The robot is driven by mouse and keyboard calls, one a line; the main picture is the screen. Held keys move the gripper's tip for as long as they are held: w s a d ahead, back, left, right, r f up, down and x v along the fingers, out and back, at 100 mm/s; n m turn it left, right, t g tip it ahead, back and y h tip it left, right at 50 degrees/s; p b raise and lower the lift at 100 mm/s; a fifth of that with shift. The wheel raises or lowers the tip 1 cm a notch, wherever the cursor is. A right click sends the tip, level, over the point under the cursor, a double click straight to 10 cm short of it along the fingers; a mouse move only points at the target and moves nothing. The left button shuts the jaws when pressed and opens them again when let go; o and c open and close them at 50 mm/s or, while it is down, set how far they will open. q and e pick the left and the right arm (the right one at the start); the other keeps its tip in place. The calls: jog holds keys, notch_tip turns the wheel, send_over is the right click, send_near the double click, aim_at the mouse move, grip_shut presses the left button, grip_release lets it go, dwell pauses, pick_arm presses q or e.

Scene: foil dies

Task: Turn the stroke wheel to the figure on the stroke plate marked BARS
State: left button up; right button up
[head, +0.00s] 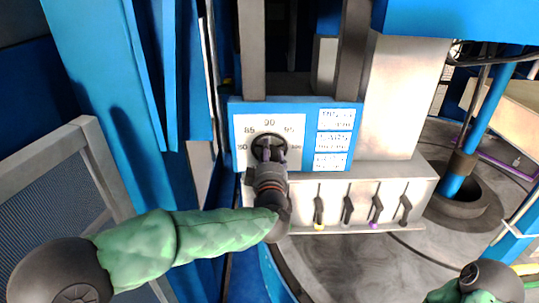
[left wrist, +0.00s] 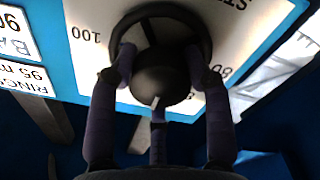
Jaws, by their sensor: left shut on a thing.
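The dark round stroke wheel (head: 268,139) sits on a white dial with figures including 85, 90 and 95. My left gripper (head: 268,155) is shut on the wheel. In the left wrist view its dark fingers (left wrist: 160,85) reach around the wheel (left wrist: 160,20) and its hub. A small pale mark shows on the hub, but the figure it points to is unclear. Three white stroke plates are stacked to the right of the dial. The middle one, the BARS plate (head: 334,142), partly shows 90 in the left wrist view (left wrist: 12,35), upside down. My right gripper is out of view.
A row of several small levers (head: 348,208) stands on a metal box below the panel. A blue post (head: 480,130) rises at the right. A grey mesh guard (head: 60,190) stands at the left. Part of my right arm shows at the bottom right.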

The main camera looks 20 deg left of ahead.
pick_arm(q)
jog(key=shift+f, duration=0.2)
jog(key=o, duration=1.2)
jog(key=shift+d, duration=0.1)
jog(key=shift+c, duration=0.2)
jog(key=shift+r, duration=0.1)
jog(key=v, duration=1.2)
